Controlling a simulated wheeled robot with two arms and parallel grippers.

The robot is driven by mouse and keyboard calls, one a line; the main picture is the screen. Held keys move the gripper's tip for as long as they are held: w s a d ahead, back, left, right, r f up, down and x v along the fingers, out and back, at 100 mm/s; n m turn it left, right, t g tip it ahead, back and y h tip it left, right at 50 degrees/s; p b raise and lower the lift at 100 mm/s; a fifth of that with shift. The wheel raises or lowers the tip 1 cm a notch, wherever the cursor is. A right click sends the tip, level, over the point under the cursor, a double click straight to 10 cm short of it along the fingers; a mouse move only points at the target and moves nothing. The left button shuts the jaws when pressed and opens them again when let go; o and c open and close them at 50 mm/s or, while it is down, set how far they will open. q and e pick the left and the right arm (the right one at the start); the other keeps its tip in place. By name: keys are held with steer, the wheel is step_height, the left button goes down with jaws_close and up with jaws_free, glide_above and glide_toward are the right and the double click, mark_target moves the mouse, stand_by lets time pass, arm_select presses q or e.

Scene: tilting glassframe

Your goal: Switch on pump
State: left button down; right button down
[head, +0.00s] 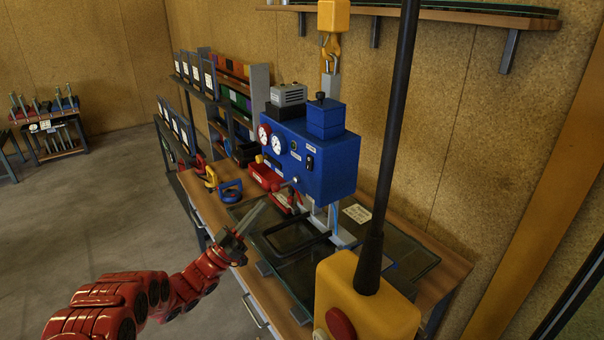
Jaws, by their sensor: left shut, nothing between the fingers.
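The pump is a blue box (325,164) with two round gauges, small labels and a dark switch (309,162) on its front. It is at the middle of the head view, above the workbench, below a yellow hook. My left gripper (258,212) is at the end of the red arm from the left. Its fingers are shut, empty, and point up and right toward the pump's lower front. They appear apart from the pump. My right gripper is not in view.
The wooden workbench (448,268) holds glass panes (408,262), a dark tray (292,236) and red and blue tools. A yellow control box (365,305) with a red button and tall black pole blocks the near right. Open floor (90,210) lies left.

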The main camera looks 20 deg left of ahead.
mark_target(308, 164)
arm_select(q)
steer(key=shift+s, duration=0.1)
steer(key=shift+w+d+f+p+x, duration=0.25)
steer(key=shift+p+x, duration=0.4)
steer(key=shift+x, duration=1.5)
steer(key=shift+w+d+f+p+x, duration=0.15)
steer(key=shift+f+p+x, duration=0.4)
steer(key=shift+x, duration=1.6)
steer(key=shift+w+d+f+p+x, duration=0.1)
steer(key=shift+w+f+p+x, duration=0.4)
steer(key=shift+x, duration=1.65)
steer(key=shift+s+r, duration=0.2)
